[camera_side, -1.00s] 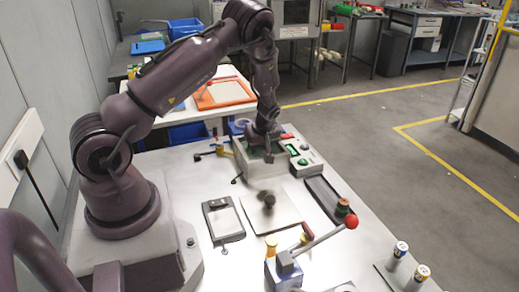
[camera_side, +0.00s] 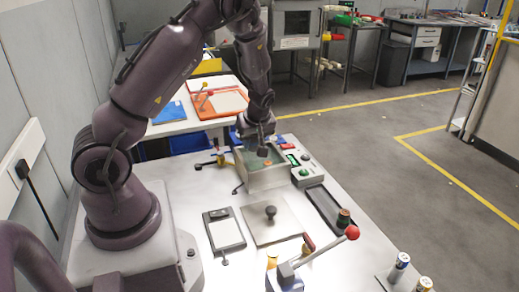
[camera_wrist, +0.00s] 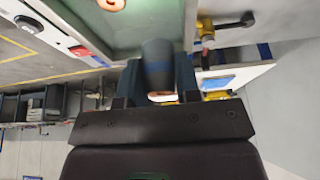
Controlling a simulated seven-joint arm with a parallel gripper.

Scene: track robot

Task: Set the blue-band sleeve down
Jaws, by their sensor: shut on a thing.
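My gripper (camera_side: 259,146) is above the pale box (camera_side: 262,184) with the green inside, near its back rim. In the wrist view my gripper (camera_wrist: 156,80) is shut on a dark grey sleeve with a blue band (camera_wrist: 158,66), which sits between the two fingers. In the side view the held piece is a small dark shape and its band cannot be made out. The sleeve appears to be over the box opening; I cannot tell whether it touches anything. An orange ring (camera_wrist: 111,4) lies on the green floor inside the box.
A plate with a black knob (camera_side: 270,212) lies in front of the box. A framed pad (camera_side: 224,230) is to its left, a dark tray (camera_side: 325,208) to its right. A red-ball lever (camera_side: 351,233) stands near the front. Several buttons (camera_side: 304,172) flank the box.

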